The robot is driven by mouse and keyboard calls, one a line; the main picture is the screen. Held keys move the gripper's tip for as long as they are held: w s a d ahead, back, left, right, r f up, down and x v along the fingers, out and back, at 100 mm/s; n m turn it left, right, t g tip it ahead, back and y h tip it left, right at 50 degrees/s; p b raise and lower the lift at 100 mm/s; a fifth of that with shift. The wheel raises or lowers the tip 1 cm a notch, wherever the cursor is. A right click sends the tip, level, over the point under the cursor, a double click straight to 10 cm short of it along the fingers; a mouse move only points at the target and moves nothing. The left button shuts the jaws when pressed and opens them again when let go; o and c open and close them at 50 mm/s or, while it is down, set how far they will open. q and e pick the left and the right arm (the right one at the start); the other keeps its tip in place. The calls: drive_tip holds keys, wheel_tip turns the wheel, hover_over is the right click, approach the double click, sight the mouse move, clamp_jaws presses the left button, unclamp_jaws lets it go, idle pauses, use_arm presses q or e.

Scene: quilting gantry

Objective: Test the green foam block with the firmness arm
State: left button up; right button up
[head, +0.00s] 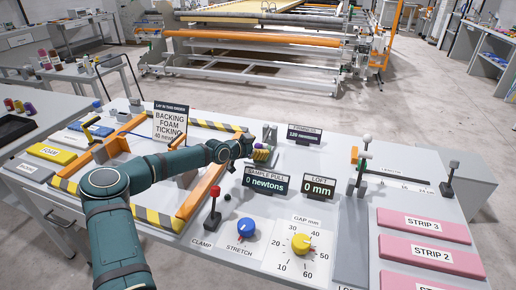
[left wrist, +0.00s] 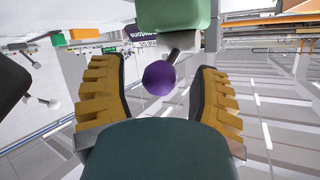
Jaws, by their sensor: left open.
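My left gripper (head: 262,153) is open beside a small grey stand (head: 270,132) at the back middle of the bench. In the left wrist view, a purple ball knob (left wrist: 159,78) on a dark rod sits between the two open yellow-padded fingers, with gaps on both sides. A green block (left wrist: 187,15) shows just beyond the knob, cut off by the top edge. I cannot tell if it is the foam block. In the head view my gripper hides most of this spot, and I cannot make out the firmness arm as a whole. My right gripper is not in view.
A display (head: 305,135) reads 120 newtons; others show sample pull (head: 266,181) 0 newtons and loft (head: 318,187) 0 mm. A red-knobbed clamp lever (head: 213,208), blue knob (head: 246,228) and yellow dial (head: 301,243) stand in front. Pink strips (head: 424,226) lie right.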

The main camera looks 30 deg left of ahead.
use_arm(q)
clamp_jaws()
drive_tip(key=shift+w+r, duration=0.1)
